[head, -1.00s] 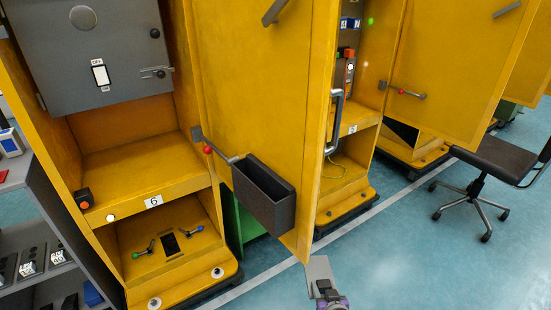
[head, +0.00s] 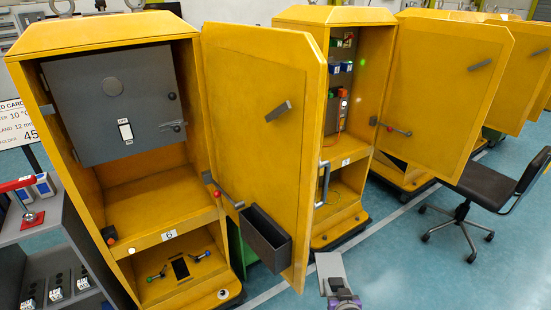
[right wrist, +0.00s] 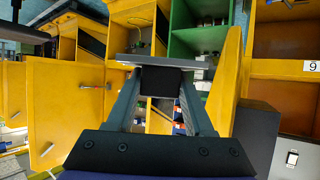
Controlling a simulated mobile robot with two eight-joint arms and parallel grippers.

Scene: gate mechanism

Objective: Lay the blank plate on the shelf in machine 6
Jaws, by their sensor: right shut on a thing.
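Machine 6 (head: 117,55) is the nearest yellow cabinet, at the left in the head view, with its door (head: 262,110) swung open to the right. Its shelf (head: 150,203) is a bare yellow surface under the grey inner box, above the number label 6 (head: 169,235). My right gripper (head: 338,292) is at the bottom, right of the open door and outside the machine. It is shut on the grey blank plate (head: 329,266). In the right wrist view the plate (right wrist: 125,62) shows edge-on at the fingertips (right wrist: 160,80). My left gripper is not in view.
The door carries a dark bin (head: 265,238) and a red-knobbed lever (head: 217,194), between my right gripper and the shelf. More yellow cabinets (head: 352,60) with open doors stand right. A black chair (head: 490,185) is at far right. Open blue floor (head: 420,265) lies right of the gripper.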

